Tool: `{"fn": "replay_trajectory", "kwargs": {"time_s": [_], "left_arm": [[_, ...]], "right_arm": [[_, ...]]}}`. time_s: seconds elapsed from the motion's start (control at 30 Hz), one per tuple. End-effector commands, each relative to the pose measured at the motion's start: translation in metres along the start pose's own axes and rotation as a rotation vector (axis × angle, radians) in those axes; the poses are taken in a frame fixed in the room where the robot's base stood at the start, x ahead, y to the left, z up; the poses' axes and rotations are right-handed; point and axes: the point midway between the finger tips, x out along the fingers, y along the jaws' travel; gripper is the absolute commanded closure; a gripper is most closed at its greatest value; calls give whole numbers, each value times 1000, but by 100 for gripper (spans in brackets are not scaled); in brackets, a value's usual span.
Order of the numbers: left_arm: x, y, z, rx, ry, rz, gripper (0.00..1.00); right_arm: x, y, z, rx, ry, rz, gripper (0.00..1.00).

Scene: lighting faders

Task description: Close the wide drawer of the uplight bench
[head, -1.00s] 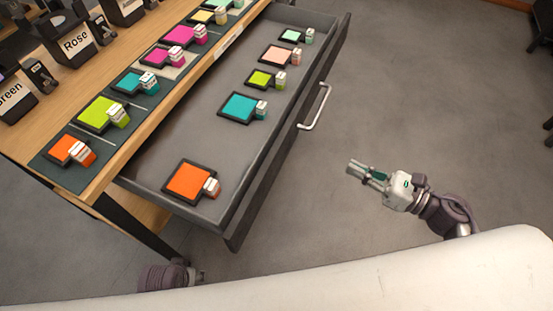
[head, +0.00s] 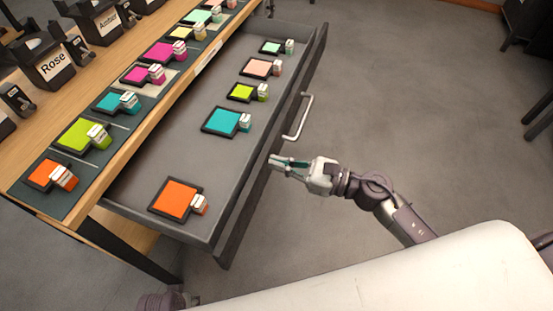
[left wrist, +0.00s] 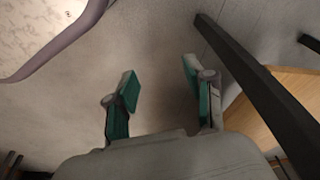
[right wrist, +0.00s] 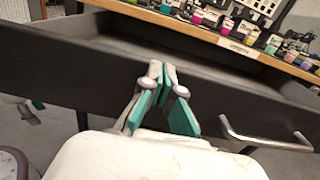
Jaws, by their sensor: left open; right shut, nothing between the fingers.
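The wide drawer (head: 228,180) of the bench is pulled out. It holds several framed colour squares, each with a small labelled block. Its front panel faces right and carries a silver bar handle (head: 300,118), which also shows in the right wrist view (right wrist: 262,143). My right gripper (head: 272,161) is shut and empty, with its tips at the drawer front, below the handle in the head view. In the right wrist view its fingertips (right wrist: 162,68) overlap the dark front panel; I cannot tell if they touch. My left gripper (left wrist: 160,85) is open and empty near a dark bench leg.
The wooden bench top (head: 130,155) carries a dark strip of colour squares and labelled holders such as a Rose one (head: 53,65). A dark bench leg (head: 125,248) stands at the lower left.

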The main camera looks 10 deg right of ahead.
Motion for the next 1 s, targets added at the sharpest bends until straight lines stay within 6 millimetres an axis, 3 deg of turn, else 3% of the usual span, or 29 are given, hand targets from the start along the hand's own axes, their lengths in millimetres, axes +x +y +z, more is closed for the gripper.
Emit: {"fn": "replay_trajectory", "kwargs": {"time_s": [0.67,0.87,1.0], "left_arm": [[4,0,2,1,-2,0,46],[5,0,2,1,3,0,46],[8,0,5,1,-4,0,46]], "right_arm": [[17,0,1,0,-2,1,100],[48,0,2,0,-4,1,100],[82,0,2,-2,-4,2,100]]}}
